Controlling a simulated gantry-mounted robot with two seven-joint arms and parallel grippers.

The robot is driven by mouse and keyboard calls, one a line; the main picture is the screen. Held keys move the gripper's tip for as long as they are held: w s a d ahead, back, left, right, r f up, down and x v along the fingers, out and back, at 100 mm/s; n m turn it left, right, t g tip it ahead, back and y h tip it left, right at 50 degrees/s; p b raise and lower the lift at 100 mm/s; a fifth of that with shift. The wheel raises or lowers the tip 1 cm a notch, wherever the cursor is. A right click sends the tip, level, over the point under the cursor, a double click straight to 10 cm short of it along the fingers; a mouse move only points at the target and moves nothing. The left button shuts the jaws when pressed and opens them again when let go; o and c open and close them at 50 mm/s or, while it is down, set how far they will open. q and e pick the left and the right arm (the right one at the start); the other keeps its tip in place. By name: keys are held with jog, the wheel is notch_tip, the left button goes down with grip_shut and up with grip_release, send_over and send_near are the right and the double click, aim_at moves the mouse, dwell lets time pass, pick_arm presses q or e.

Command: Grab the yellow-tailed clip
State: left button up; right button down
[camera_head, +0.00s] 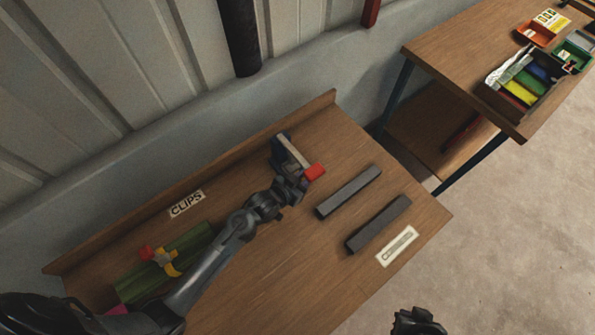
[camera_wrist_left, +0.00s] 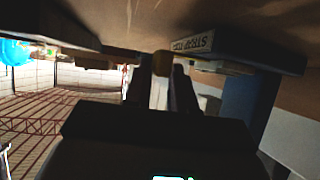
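The yellow-tailed clip (camera_head: 171,268) rests on a green holder (camera_head: 184,246) at the left of the bench in the head view; a red piece (camera_head: 146,252) shows beside it. My left forearm passes just right of the holder. My left gripper (camera_head: 296,166) is well to the right of the clip, over the bench's back part. A pale bar (camera_head: 291,150) and a red block (camera_head: 315,171) show at it. The left wrist view shows a pale bar with a tan end (camera_wrist_left: 162,64) between dark fingers; whether they grip it is unclear. My right gripper (camera_head: 418,322) is partly in view at the bottom edge.
The bench (camera_head: 290,280) has a CLIPS label (camera_head: 186,204) and a raised back edge by the wall. Two dark bars (camera_head: 348,192) (camera_head: 378,224) lie at its right, near a white picture card (camera_head: 397,246). A second table (camera_head: 440,50) with boxes stands at upper right.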

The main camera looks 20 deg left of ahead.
pick_arm(q)
grip_shut()
jog(key=shift+r, duration=0.15)
